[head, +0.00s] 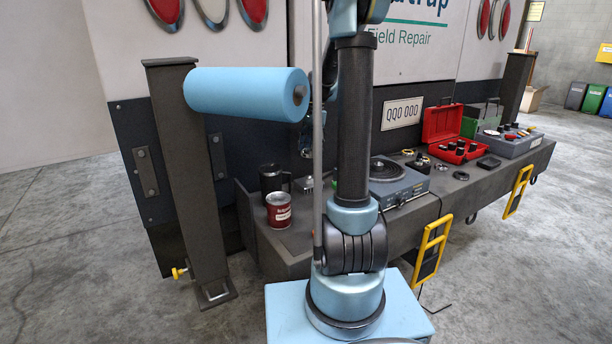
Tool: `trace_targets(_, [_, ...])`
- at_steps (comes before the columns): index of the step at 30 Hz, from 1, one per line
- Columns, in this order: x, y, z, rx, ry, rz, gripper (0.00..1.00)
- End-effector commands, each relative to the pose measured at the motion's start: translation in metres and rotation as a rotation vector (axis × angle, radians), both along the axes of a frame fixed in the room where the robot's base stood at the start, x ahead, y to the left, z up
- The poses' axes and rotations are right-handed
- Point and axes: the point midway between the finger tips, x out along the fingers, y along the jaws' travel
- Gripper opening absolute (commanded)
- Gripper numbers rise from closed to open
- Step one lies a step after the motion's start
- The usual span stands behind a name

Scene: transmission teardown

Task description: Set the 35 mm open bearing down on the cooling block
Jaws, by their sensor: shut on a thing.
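My gripper (305,150) shows as a small dark shape left of my arm column, partly hidden by it and a thin grey pole. It hangs above the cooling block (309,184), a small grey finned block on the dark bench. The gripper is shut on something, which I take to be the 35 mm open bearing. The bearing is too small and dark to make out at the fingertips. A gap shows between the gripper and the block. The block's right side is partly hidden by the pole and my arm.
A black mug (271,180) and a red-and-white can (279,211) stand left of the block. A grey-blue device with a round top plate (398,187) is to the right. Beyond are a red case (440,122) and several dark rings. A blue roll (240,92) juts out upper left.

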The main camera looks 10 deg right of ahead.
Motion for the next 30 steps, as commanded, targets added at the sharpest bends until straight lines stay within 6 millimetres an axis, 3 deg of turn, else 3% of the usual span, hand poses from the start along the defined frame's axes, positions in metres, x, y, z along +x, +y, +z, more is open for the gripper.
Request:
trace_targets(10, [0.000,0.005,-0.047,0.000,0.000,0.006,0.26])
trace_targets(19, [0.001,0.008,-0.068,0.000,0.000,0.010,0.26])
trace_targets(26, [0.000,0.008,-0.096,0.000,0.000,0.010,0.26])
trace_targets(30, [0.000,0.008,-0.100,0.000,0.000,0.010,0.26])
